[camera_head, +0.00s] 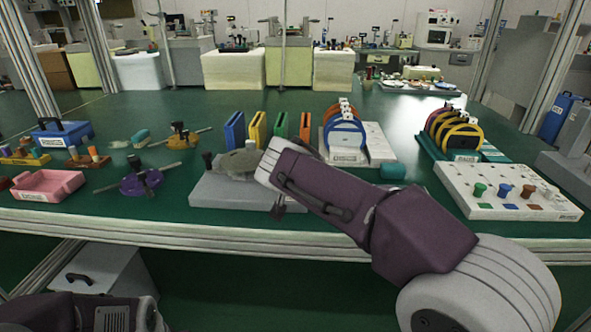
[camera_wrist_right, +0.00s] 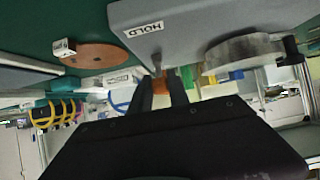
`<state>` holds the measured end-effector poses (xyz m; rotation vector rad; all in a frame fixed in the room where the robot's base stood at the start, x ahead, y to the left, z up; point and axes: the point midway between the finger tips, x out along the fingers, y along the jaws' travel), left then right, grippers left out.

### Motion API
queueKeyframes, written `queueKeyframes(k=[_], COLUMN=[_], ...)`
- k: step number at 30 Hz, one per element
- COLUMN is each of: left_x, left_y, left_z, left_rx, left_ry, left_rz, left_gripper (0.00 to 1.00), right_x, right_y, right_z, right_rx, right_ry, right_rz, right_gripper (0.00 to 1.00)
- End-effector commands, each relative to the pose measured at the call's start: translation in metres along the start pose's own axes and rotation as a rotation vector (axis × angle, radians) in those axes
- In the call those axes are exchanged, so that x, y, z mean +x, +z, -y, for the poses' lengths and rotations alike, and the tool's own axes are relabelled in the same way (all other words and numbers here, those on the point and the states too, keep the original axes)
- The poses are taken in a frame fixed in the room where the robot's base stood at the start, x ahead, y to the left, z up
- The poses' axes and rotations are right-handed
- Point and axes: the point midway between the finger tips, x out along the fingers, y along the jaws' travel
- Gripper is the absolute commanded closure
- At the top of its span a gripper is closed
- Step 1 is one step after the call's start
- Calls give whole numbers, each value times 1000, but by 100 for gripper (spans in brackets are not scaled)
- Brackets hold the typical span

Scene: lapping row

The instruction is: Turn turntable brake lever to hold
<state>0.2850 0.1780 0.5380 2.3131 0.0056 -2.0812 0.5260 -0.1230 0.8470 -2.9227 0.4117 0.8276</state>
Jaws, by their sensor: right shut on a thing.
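The turntable stands on a grey base (camera_head: 225,192) at the middle front of the green table, with a round grey plate (camera_head: 238,163) on top. In the right wrist view the base (camera_wrist_right: 190,22) carries a white HOLD label (camera_wrist_right: 145,29). My right gripper (camera_wrist_right: 160,78) is at the base edge close to that label, its two dark fingers closed about a small grey piece, which appears to be the brake lever (camera_wrist_right: 157,63). Most of the lever is hidden by the fingers. In the head view my right arm covers the base's right end. My left gripper is out of view.
Blue, yellow, green and orange upright plates (camera_head: 258,131) stand behind the base. A rack of discs (camera_head: 346,134) and a white peg board (camera_head: 508,190) stand to the right. A purple spoked part (camera_head: 141,181) and pink tray (camera_head: 48,184) lie left.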

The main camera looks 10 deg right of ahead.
Motion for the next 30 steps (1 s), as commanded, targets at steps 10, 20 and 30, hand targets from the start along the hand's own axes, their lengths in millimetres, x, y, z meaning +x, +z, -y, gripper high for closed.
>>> queueKeyframes(k=[10, 20, 30], left_x=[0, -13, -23], left_y=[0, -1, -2], left_z=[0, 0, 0], left_rx=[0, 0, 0], left_ry=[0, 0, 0], left_rz=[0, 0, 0], left_gripper=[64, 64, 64], right_x=[1, -44, -90], right_y=[1, -3, 1], right_z=[0, 1, 0], right_rx=[-1, -2, -1], right_ry=[1, -3, 0], right_rz=[3, -1, 3], right_gripper=[56, 56, 56])
